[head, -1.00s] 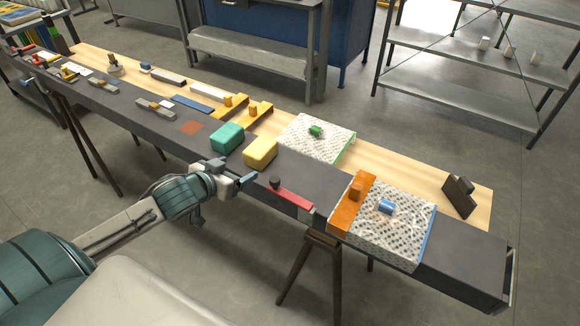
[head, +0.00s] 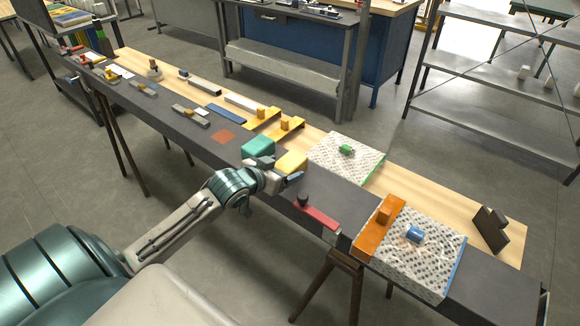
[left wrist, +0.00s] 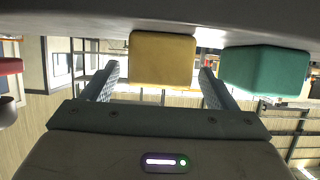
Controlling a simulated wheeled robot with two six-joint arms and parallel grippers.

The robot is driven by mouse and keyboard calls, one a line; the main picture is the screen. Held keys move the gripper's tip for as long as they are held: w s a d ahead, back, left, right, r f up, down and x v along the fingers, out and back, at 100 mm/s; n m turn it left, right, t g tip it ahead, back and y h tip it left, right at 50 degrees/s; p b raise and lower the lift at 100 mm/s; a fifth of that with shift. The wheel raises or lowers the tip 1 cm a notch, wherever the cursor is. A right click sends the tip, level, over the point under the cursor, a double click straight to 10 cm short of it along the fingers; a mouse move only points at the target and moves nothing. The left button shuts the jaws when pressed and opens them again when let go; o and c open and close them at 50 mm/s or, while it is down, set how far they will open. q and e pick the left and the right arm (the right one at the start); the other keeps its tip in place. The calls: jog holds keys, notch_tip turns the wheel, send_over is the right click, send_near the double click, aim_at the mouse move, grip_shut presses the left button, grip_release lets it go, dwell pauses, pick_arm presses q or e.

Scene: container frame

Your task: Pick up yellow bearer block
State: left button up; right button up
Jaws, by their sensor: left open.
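The yellow bearer block (head: 291,161) sits on the dark bench beam beside a green block (head: 258,146). My left gripper (head: 280,178) is at the front edge of the beam, just in front of the yellow block and partly covering it. In the left wrist view the yellow block (left wrist: 162,60) lies between the two spread fingers of my left gripper (left wrist: 159,82), slightly beyond or between their tips. The gripper is open and holds nothing. The green block (left wrist: 265,70) is beside the right-hand finger there. My right gripper is not in view.
A red-handled tool (head: 318,219) lies on the beam to the right. An orange piece (head: 372,235) and a speckled slab (head: 420,262) are farther right. A speckled slab (head: 358,168) with a green piece is behind right.

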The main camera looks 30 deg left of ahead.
aim_at(290, 166)
pick_arm(q)
jog(key=shift+x, duration=2)
jog(key=shift+s+f, duration=0.1)
jog(key=shift+c, duration=0.4)
jog(key=c, duration=1)
